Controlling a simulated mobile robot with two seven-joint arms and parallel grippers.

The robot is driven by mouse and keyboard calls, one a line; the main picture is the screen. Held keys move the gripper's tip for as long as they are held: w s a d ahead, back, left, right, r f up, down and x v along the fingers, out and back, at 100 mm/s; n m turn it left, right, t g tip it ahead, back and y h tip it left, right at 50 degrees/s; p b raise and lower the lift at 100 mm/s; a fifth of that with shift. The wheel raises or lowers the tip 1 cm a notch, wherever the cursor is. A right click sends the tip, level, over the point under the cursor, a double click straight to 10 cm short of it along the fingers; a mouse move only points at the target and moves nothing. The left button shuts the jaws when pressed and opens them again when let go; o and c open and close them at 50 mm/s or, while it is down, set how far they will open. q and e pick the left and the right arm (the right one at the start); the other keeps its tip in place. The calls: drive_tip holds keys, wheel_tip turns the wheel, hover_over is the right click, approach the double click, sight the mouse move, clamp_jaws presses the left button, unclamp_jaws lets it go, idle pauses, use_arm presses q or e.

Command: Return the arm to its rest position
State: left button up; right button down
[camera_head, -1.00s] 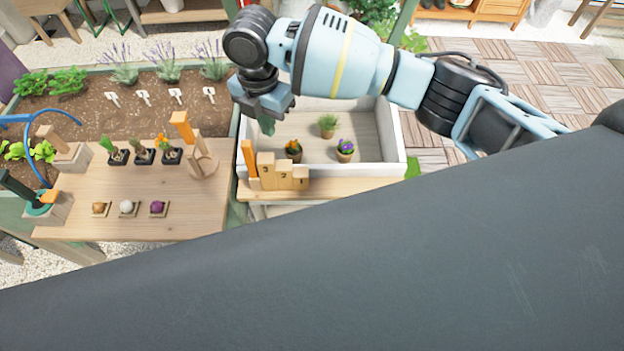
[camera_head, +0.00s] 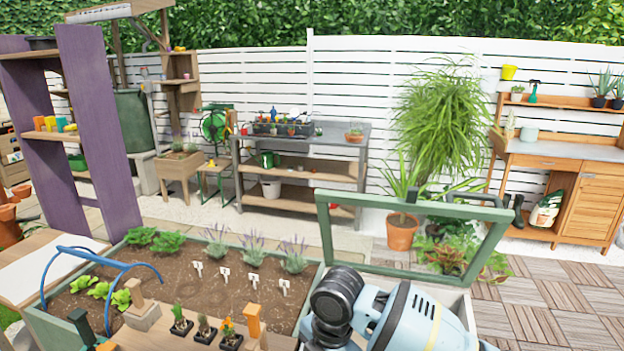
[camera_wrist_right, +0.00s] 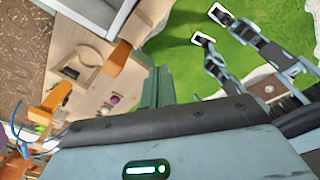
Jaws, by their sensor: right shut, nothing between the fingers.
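My right arm (camera_head: 412,318) enters the head view at the bottom, pale blue with a dark wrist joint. Its gripper (camera_head: 322,338) is at the lower edge, mostly cut off, beside the right end of the planting bed; it is shut, with nothing held in it. In the right wrist view, the pale hand body and its dark bar fill the lower part, above the wooden table (camera_wrist_right: 92,85) and the lawn.
A green-framed soil bed (camera_head: 190,290) and potted plants (camera_head: 205,332) lie left of the arm. An upright green frame (camera_head: 420,240) stands just behind it. A purple post (camera_head: 98,130) stands at left. Wooden paving (camera_head: 545,300) is clear at right.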

drive_tip(key=s+f+m+y, duration=0.4)
drive_tip(key=s+f+m, duration=0.55)
drive_tip(key=s, duration=0.45)
drive_tip(key=s+d+f+m+t+h, duration=0.25)
drive_tip(key=s+d+m+h, duration=0.25)
drive_tip(key=s+d+m, duration=1.35)
drive_tip(key=w+f+n+t+y, duration=0.1)
drive_tip(key=w+f+n+t, duration=0.3)
drive_tip(key=w+f+t, duration=0.3)
drive_tip(key=shift+w+a+f+n+y, duration=0.3)
drive_tip(key=shift+w+f+y, duration=0.1)
drive_tip(key=shift+f, duration=1.3)
